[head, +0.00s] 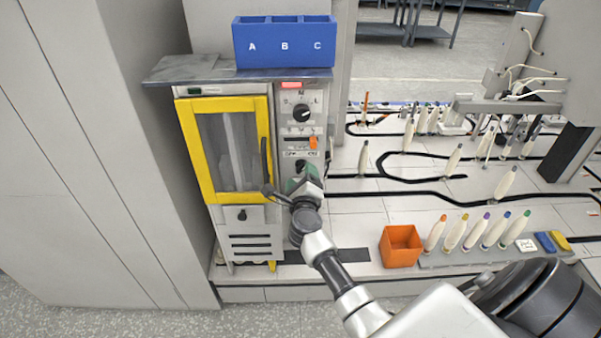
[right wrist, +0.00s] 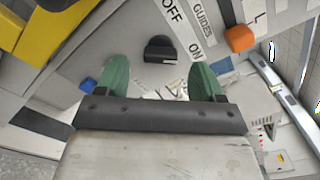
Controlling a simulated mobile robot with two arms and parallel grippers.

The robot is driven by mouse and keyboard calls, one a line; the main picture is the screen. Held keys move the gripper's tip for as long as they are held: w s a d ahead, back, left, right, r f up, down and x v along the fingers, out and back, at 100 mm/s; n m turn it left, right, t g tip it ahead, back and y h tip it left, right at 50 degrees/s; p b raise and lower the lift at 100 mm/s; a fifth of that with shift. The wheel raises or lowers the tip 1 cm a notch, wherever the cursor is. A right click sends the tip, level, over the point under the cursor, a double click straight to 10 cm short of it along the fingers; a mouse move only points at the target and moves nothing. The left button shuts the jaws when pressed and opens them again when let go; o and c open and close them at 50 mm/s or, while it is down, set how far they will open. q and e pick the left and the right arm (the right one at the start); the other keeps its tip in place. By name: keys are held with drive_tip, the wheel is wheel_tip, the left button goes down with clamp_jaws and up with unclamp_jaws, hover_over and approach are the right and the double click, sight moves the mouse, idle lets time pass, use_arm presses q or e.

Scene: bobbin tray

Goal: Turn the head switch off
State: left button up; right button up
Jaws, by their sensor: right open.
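My right gripper (head: 303,181) is in front of the lower part of the narrow control panel (head: 287,131), beside the yellow-framed door. In the right wrist view its two green fingers (right wrist: 160,80) are spread apart and empty. A black rotary switch (right wrist: 160,50) is just beyond and between the fingertips, apart from them. Labels "OFF", "ON" and "GUIDES" are near it; I cannot read a "head" label. Another black knob (head: 302,112) is higher on the panel. My left gripper is not in view.
An orange part (head: 313,142) sticks out from the panel and shows in the right wrist view (right wrist: 240,38). The yellow door (head: 188,150) has a dark handle beside my wrist. A blue A-B-C bin (head: 285,60) stands on top. An orange box (head: 401,245) and several bobbins are at right.

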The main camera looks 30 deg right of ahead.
sight(301, 167)
drive_tip(key=shift+x, duration=1.25)
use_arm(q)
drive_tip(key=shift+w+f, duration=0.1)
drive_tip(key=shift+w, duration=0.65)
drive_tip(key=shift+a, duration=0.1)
use_arm(e)
drive_tip(key=shift+c, duration=0.8)
drive_tip(key=c, duration=0.8)
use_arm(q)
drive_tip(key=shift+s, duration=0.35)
use_arm(e)
drive_tip(key=shift+o, duration=0.2)
